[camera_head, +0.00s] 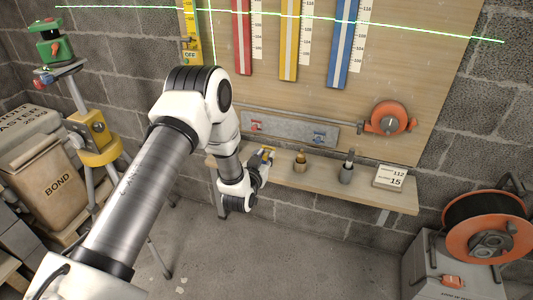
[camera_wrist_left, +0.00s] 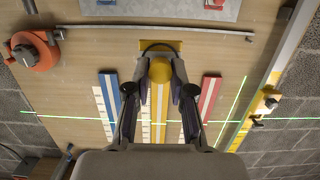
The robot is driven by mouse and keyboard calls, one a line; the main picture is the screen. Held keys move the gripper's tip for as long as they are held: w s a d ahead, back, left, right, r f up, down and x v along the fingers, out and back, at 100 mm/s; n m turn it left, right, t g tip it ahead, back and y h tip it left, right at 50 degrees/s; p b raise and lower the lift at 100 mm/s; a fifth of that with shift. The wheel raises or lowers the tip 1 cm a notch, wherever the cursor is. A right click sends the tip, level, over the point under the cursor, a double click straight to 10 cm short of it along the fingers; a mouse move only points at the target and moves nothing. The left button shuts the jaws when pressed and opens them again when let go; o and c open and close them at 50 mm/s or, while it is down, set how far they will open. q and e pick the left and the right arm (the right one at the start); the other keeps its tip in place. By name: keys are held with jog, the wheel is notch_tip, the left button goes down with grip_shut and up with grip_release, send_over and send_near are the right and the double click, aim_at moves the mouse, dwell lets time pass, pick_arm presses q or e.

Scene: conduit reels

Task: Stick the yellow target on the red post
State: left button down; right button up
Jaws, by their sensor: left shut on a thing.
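The yellow target (camera_wrist_left: 160,71) is a round yellow knob with a yellow plate behind it. My left gripper (camera_wrist_left: 160,78) is shut on it in the left wrist view. In the head view the left gripper (camera_head: 261,168) is at the shelf's left end, with a bit of yellow at its tip. The red post (camera_head: 242,38) is the red strip with a white stripe on the board, up and left of the gripper. It also shows in the left wrist view (camera_wrist_left: 209,94), right of the target. My right gripper is not in view.
A yellow post (camera_head: 289,40) and blue post (camera_head: 344,45) stand right of the red one. A green laser line crosses them. The shelf (camera_head: 384,198) carries two small stubs and a number card (camera_head: 389,177). An orange reel (camera_head: 389,118) hangs on the board.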

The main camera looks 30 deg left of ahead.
aim_at(265, 158)
pick_arm(q)
jog(key=shift+f+p+v, duration=0.15)
jog(key=shift+p+v, duration=0.1)
jog(key=shift+v, duration=0.75)
jog(key=shift+f+p+v, duration=0.15)
jog(key=shift+p+v, duration=0.1)
jog(key=shift+v, duration=0.75)
